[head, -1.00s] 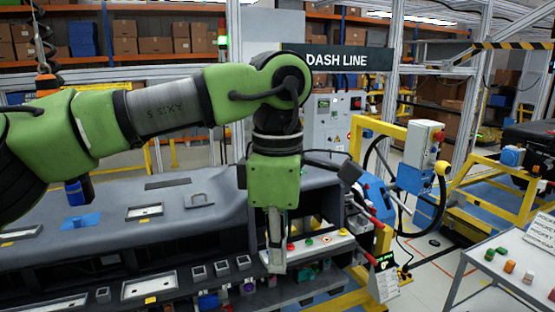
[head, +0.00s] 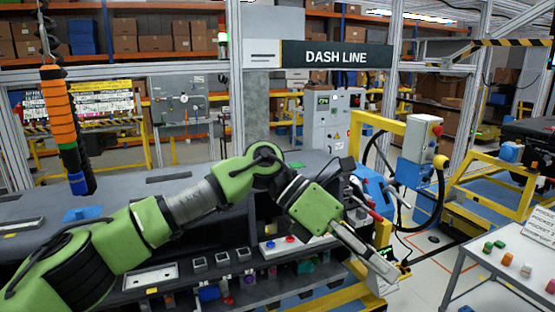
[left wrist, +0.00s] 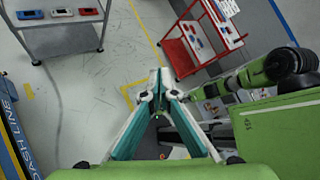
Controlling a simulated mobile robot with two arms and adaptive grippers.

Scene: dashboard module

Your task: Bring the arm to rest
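My left arm comes in from the left in the head view, low over the front of the grey dashboard module (head: 150,205). Its gripper (head: 388,270) points down and to the right, past the right end of the module, by the yellow frame. In the left wrist view the two fingers of the left gripper (left wrist: 159,78) slope together and meet at their tips, with nothing between them. Green arm parts also show at the right of that view. My right gripper is not seen in the head view.
A yellow frame with a control box (head: 420,142) stands right of the module. A white table (head: 510,265) with small coloured parts is at the lower right. An orange tool (head: 60,125) hangs at the left. In the left wrist view a red cart (left wrist: 195,40) and grey cart (left wrist: 65,38) stand on the floor.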

